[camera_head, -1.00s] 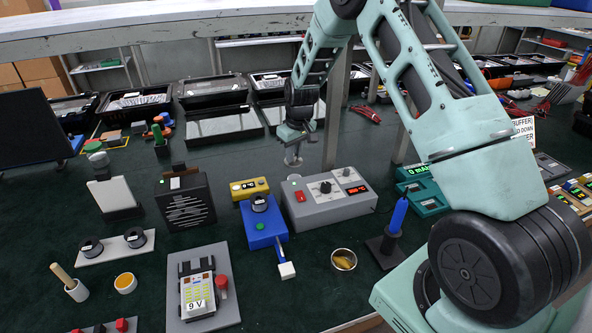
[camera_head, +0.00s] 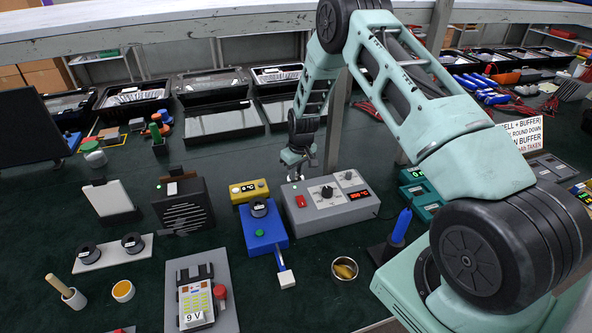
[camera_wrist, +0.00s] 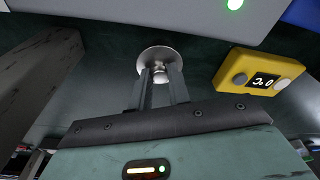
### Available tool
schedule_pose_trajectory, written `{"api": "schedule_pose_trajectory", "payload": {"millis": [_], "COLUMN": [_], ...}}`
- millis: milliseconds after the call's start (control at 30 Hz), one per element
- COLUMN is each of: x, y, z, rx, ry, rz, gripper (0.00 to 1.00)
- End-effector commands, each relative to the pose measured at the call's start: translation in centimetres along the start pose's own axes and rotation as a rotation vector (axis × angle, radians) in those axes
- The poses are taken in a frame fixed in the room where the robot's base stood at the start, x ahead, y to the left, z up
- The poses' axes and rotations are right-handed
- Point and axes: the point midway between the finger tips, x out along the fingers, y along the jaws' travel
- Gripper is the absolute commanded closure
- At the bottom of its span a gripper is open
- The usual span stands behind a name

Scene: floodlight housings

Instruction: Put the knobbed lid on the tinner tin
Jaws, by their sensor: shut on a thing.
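The knobbed lid (camera_wrist: 156,58) is a shiny round metal disc. My gripper (camera_wrist: 160,72) is shut on its knob in the wrist view. In the head view my gripper (camera_head: 295,165) points down just behind the left end of the grey control station, and the lid is mostly hidden there. A round metal tin (camera_head: 344,268) with a golden filling stands open in front of the station. A small pale cup (camera_head: 123,290) with amber contents stands open at the front left. I cannot tell for sure which is the tinner tin. My gripper is well behind both.
The grey station (camera_head: 330,203), a yellow meter (camera_head: 249,189) and a blue stand (camera_head: 263,229) lie between my gripper and the front. A blue-handled iron in its holder (camera_head: 398,232) stands right of the metal tin. Black trays (camera_head: 213,88) line the back.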

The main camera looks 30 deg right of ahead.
Motion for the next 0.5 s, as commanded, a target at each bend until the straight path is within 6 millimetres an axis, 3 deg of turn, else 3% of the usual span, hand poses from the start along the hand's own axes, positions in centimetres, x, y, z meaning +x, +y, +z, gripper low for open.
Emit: {"api": "schedule_pose_trajectory", "payload": {"millis": [400, 433, 500], "x": [0.69, 0.53, 0.5], "y": [0.01, 0.01, 0.01], "z": [0.05, 0.02, 0.03], "rx": [0.0, 0.0, 0.0], "ry": [0.002, 0.002, 0.002], "rz": [0.0, 0.0, 0.0], "gripper": [1.0, 0.73, 0.6]}}
